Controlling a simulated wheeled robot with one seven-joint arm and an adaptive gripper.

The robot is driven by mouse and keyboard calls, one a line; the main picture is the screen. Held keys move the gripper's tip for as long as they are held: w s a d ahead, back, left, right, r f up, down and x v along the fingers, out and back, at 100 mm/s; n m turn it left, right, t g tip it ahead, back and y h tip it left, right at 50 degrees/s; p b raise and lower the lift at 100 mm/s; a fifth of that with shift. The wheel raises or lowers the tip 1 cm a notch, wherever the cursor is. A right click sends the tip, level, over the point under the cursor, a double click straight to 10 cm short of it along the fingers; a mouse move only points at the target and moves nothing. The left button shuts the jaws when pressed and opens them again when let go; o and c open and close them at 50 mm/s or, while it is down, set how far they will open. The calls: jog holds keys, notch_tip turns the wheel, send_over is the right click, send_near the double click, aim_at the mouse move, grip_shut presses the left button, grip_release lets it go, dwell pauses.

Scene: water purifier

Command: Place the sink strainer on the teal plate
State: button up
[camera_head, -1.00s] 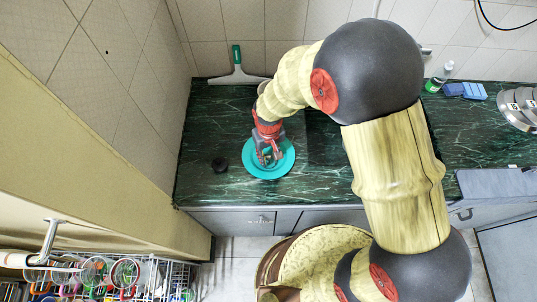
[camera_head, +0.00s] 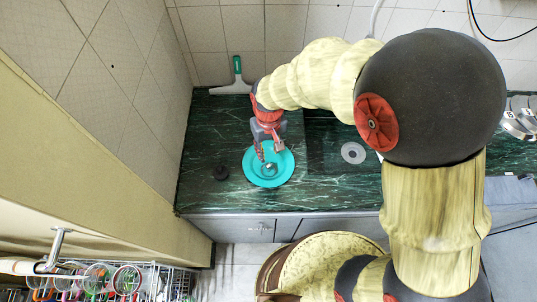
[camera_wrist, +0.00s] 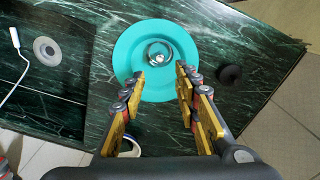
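The teal plate (camera_head: 251,178) lies on the dark green marble counter, and it also shows in the wrist view (camera_wrist: 126,52). The sink strainer, a small round shiny metal piece (camera_wrist: 159,53), rests on the plate near its middle. It also shows in the head view (camera_head: 270,168). My gripper (camera_wrist: 159,78) is open, with its fingers spread apart and nothing between them. Its tips are over the near part of the plate, short of the strainer in the wrist view. In the head view my gripper (camera_head: 270,151) hangs above the plate's back edge.
A small black knob-like object (camera_head: 221,172) stands left of the plate. A squeegee with a green handle (camera_head: 237,72) leans at the back wall. A grey disc with a centre hole (camera_head: 353,153) lies in the dark recessed area to the right. The counter's front left is clear.

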jog(key=d+r+m+t, duration=0.1)
jog(key=d+r, duration=0.4)
jog(key=r, duration=0.4)
jog(key=s+d+r+m+t, duration=0.2)
jog(key=s+d+r, duration=0.4)
jog(key=d+r, duration=0.2)
jog(key=s+d+r+m+t, duration=0.2)
jog(key=s+d+r, duration=0.4)
jog(key=d+r, duration=0.2)
jog(key=shift+s+r+t, duration=0.3)
jog(key=shift+s+r, duration=0.05)
jog(key=shift+r, duration=0.5)
jog(key=shift+d, duration=0.1)
